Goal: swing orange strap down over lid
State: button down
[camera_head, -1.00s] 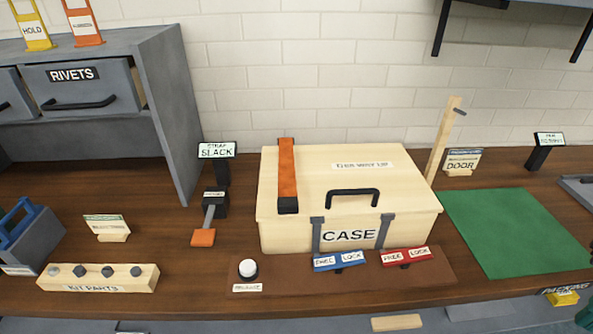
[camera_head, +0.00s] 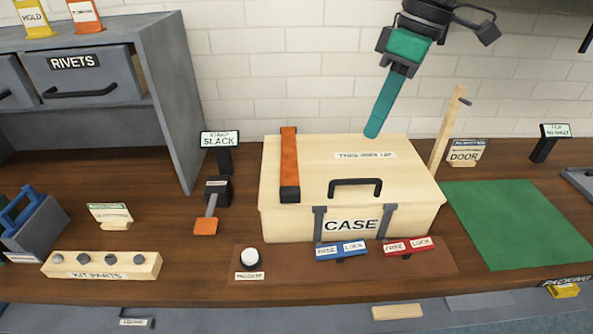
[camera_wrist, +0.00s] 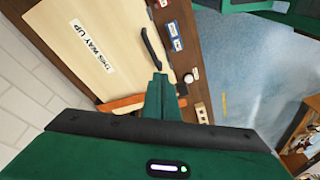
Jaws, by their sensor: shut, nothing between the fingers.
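The wooden case (camera_head: 285,222) stands on the bench with its lid (camera_head: 340,170) down. The orange strap (camera_head: 289,160) runs along the left part of the lid from the back edge to the front edge, its dark end (camera_head: 290,194) at the front. I cannot tell whether it touches the lid all along. My gripper (camera_head: 374,130) is shut and empty, pointing down above the back of the lid, right of the strap. In the wrist view the lid (camera_wrist: 70,35) shows beyond the fingers, and part of the strap (camera_wrist: 130,103) is hidden behind them.
A black handle (camera_head: 355,183) stands up from the lid. Blue (camera_head: 341,250) and red (camera_head: 408,246) lock labels sit in front of the case. The slack post (camera_head: 222,150) stands to its left, a wooden post (camera_head: 447,130) to its right. The green mat (camera_head: 515,225) is clear.

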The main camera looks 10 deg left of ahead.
jog(key=s+a+r+n+g, duration=0.1)
jog(key=s+a+r+n, duration=0.15)
jog(key=a, duration=0.25)
jog(key=s+a+r+n, duration=0.1)
jog(key=a+n, duration=0.3)
jog(key=a, duration=0.1)
send_near(290, 190)
jog(key=shift+y, duration=0.3)
jog(key=x, duration=0.5)
jog(key=shift+f, duration=0.6)
